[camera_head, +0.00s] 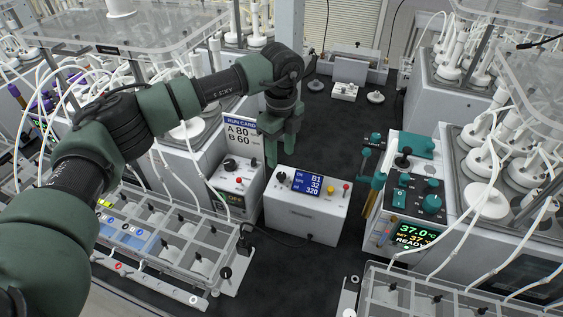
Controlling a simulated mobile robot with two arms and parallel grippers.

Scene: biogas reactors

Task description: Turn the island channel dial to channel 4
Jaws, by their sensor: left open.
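A white instrument box (307,218) stands in the middle of the dark worktop. Its sloped top carries a black dial (282,177) at the left, a blue display (308,183) reading B1, 32 and 320, and small yellow and red buttons. No label names the channel dial, and the dial's setting is too small to read. My left gripper (280,152) is open and points down, above and behind the box's left end. It appears apart from the dial, with nothing between its fingers. My right gripper is not in view.
A second white box (233,181) with a black knob (230,164) stands just left, below a run card (241,132) reading A 80, B 60. A control unit (408,195) with teal knobs stands right. Hose-covered reactors flank both sides. The dark worktop (300,273) in front is clear.

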